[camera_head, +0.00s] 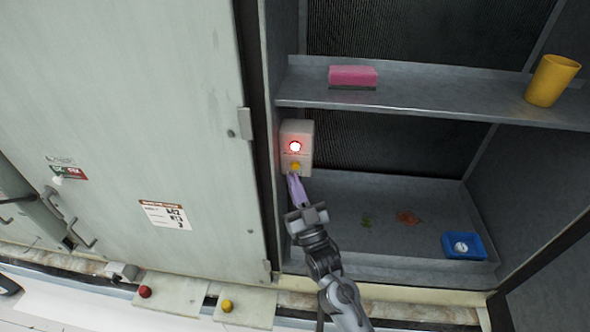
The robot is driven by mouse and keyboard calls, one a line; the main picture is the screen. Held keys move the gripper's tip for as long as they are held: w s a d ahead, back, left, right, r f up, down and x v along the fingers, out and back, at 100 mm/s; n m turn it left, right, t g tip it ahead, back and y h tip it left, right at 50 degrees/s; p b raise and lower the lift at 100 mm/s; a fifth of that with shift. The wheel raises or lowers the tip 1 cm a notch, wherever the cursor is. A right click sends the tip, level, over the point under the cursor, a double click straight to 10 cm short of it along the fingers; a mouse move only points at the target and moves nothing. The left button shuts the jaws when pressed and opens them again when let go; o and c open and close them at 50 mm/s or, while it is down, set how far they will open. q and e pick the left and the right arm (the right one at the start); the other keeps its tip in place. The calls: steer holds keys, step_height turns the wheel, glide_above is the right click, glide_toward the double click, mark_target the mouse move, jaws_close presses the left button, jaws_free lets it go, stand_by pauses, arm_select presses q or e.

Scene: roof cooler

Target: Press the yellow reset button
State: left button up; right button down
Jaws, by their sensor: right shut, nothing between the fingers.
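The yellow reset button (295,166) sits low on a small white box (304,129) on the left inner wall of the open cooler. A red light (295,146) glows above the button. My right gripper (293,175) is shut and empty, its pale purple fingers pointing up just below the button. I cannot tell whether the fingertips touch it. My left gripper is not in view.
A shelf (430,108) above holds a pink block (353,76) and a yellow cup (552,80). A blue tray (464,246) and leaves (409,218) lie on the cooler floor. A large pale door panel (120,110) stands at left.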

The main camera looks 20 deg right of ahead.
mark_target(295, 166)
steer(key=shift+w+d, duration=0.35)
steer(key=shift+w, duration=0.2)
stand_by(0.8)
stand_by(0.6)
steer(key=shift+w+d, duration=0.1)
steer(key=shift+w, duration=0.05)
stand_by(0.3)
steer(key=shift+w+d+b, duration=0.15)
steer(key=shift+w+b, duration=0.1)
steer(key=shift+b, duration=0.05)
